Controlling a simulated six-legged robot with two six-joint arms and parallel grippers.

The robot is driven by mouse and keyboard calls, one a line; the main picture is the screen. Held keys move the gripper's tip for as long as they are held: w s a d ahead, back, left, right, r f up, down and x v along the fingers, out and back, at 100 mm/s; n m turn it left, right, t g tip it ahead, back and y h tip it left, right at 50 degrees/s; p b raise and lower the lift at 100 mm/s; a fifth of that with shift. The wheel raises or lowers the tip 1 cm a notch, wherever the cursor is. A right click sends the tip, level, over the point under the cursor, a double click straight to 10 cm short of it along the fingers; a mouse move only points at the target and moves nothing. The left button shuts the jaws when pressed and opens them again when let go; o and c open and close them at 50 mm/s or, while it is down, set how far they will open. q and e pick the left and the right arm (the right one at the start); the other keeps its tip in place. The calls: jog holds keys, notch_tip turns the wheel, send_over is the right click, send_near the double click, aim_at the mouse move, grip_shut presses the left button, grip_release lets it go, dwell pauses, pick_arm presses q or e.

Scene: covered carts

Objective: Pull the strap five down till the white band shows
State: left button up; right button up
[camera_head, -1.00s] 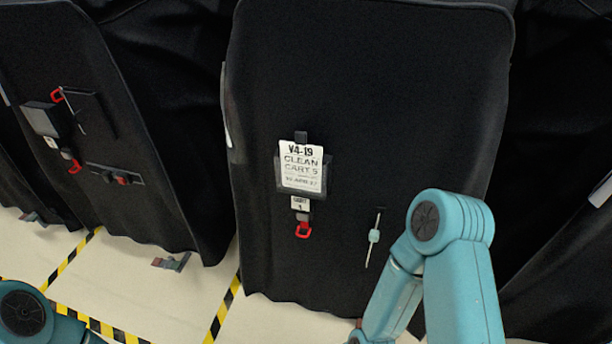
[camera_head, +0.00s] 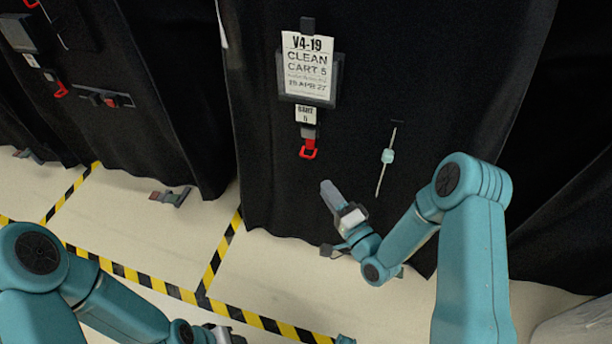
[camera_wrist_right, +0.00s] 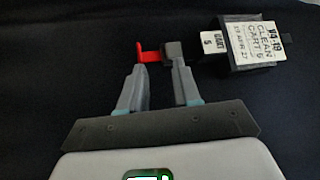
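Strap five shows as a red loop handle (camera_head: 308,150) on a dark buckle, hanging below a small white cart tag (camera_head: 306,114) on the black cover. In the right wrist view the red handle (camera_wrist_right: 147,54), the buckle (camera_wrist_right: 173,51) and the tag reading 5 (camera_wrist_right: 211,44) lie sideways just beyond my fingertips. My right gripper (camera_head: 327,186) is below and slightly right of the handle in the head view. In the wrist view my right gripper (camera_wrist_right: 159,72) is open, with nothing between its fingers. My left gripper (camera_head: 217,334) is at the bottom edge, mostly cut off.
A sign reading "V4-19 clean cart 5" (camera_head: 309,67) is above the tag. A pale green tag on a thin rod (camera_head: 387,156) hangs to the right, near my right arm. Another covered cart (camera_head: 165,80) stands left. Yellow-black tape (camera_head: 222,252) marks the pale floor.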

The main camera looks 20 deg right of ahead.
aim_at(306, 157)
notch_tip(306, 157, down, 4)
jog(key=d+h+b, duration=0.1)
jog(key=d, duration=0.1)
pick_arm(q)
notch_tip(306, 157, down, 4)
jog(key=shift+r+b, duration=0.1)
jog(key=shift+b, duration=0.4)
pick_arm(e)
jog(key=shift+m, duration=0.3)
jog(key=x, duration=1.6)
jog(key=shift+s, duration=0.1)
jog(key=shift+f, duration=0.1)
grip_shut()
